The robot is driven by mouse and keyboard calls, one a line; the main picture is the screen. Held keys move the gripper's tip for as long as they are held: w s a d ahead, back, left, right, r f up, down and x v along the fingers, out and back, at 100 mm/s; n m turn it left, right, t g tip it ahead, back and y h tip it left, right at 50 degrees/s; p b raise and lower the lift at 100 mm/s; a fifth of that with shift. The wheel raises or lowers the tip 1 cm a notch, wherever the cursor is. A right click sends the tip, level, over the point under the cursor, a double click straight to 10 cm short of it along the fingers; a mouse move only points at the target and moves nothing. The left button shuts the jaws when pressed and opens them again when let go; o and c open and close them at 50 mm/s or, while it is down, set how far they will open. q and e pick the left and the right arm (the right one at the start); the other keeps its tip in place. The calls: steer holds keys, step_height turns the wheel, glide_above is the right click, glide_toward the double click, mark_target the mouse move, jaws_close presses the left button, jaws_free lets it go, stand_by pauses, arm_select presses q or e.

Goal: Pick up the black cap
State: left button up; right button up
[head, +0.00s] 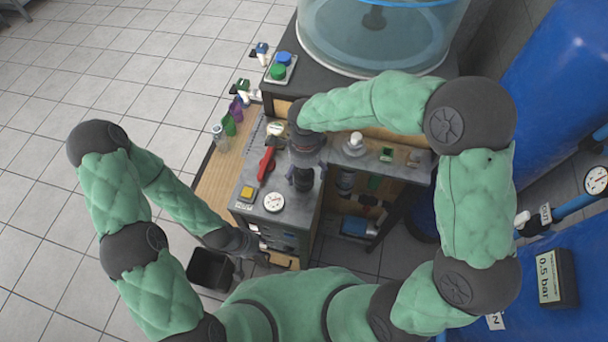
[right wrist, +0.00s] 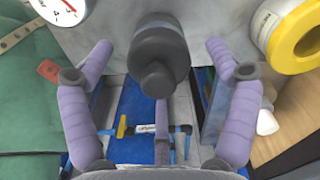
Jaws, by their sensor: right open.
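The black cap (right wrist: 158,55) is a dark, stepped cylinder in the right wrist view, at the upper middle. My right gripper (right wrist: 160,105) is open, with one purple finger to the left of the cap and one to the right. A gap shows on both sides, and neither finger visibly touches it. In the head view my right gripper (head: 305,158) is over the grey top of the rack, and a dark shape just below it looks like the cap (head: 303,181). My left gripper (head: 240,252) hangs low by the rack's front left; its finger opening is too small to judge.
A round gauge (head: 274,202), a red handle (head: 266,164) and a yellow button (head: 246,193) sit left of the right gripper. A white fitting (head: 355,143) stands to its right. A black bin (head: 210,270) is on the floor. Blue tanks (head: 548,90) stand at right.

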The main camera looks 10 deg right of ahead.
steer(key=shift+f, duration=1.25)
steer(key=c, duration=1.2)
steer(key=shift+o, duration=0.2)
steer(key=shift+r, duration=0.1)
